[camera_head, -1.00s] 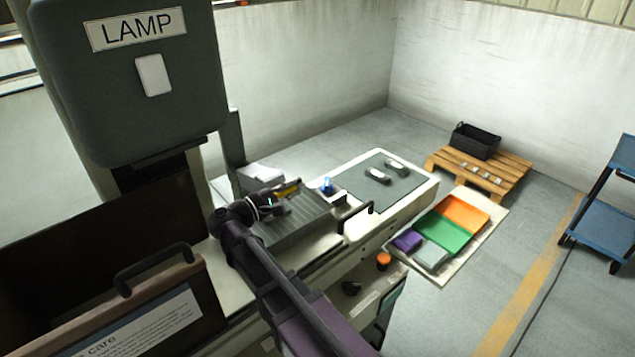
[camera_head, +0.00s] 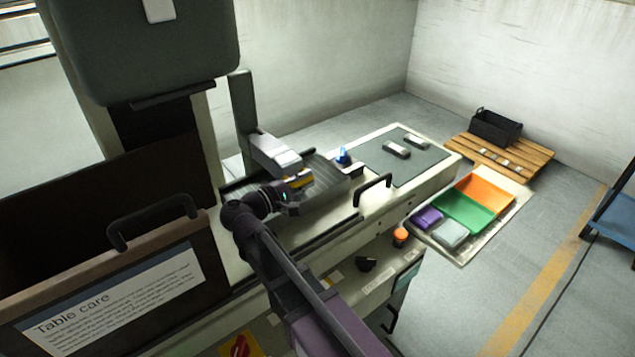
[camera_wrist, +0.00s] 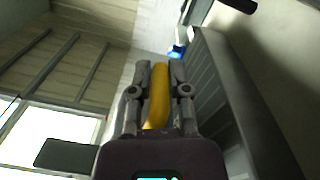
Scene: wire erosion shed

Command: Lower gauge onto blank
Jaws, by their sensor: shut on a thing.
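My gripper (camera_head: 298,184) is over the near left part of the slatted machine table (camera_head: 326,178). It is shut on a yellow piece, which I take to be the gauge (camera_head: 301,181). In the wrist view, this yellow gauge (camera_wrist: 159,95) stands between the two dark fingers (camera_wrist: 158,90). Its lower end is hidden by my gripper. The ribbed table side shows at the right of the wrist view. I cannot make out the blank, nor whether the gauge touches anything.
A grey machine head (camera_head: 275,154) is close behind my gripper. A blue-topped piece (camera_head: 342,157) and a black handle (camera_head: 372,188) are to the right. Beyond is a grey mat (camera_head: 407,166) with two small blocks. Coloured trays (camera_head: 467,224) lie lower right.

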